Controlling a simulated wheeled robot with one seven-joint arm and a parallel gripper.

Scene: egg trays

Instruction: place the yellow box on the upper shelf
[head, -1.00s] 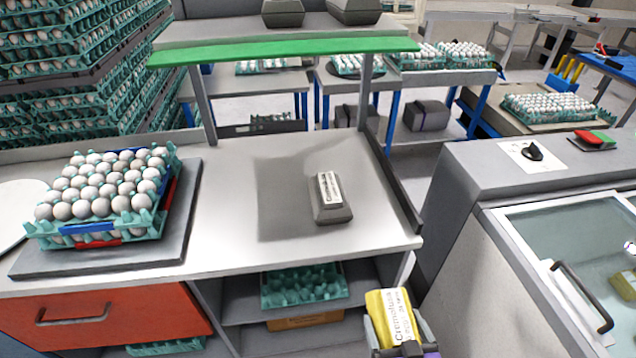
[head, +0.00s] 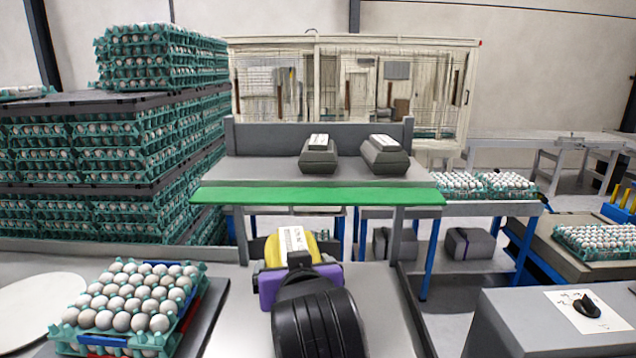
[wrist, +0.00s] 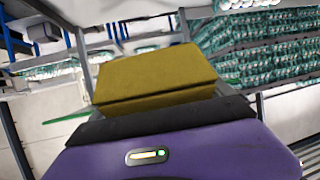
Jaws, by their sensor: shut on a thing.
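The yellow box (head: 292,243), with a white label, is held in my gripper (head: 290,262), above the workbench and just below the level of the green shelf edge. The yellow box (wrist: 155,78) also fills the middle of the wrist view, gripped by the dark jaws of my gripper (wrist: 165,118). The upper shelf (head: 262,170) is grey with a green front strip (head: 320,196). It stands above and behind the box in the head view. Two grey boxes, one (head: 318,156) near the middle and one (head: 385,156) to the right, rest on it.
The left part of the upper shelf is bare. Shelf posts (head: 240,237) stand on both sides of the box. A tray of eggs (head: 130,305) is on the bench to the left. Tall egg stacks (head: 110,150) stand behind at the left.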

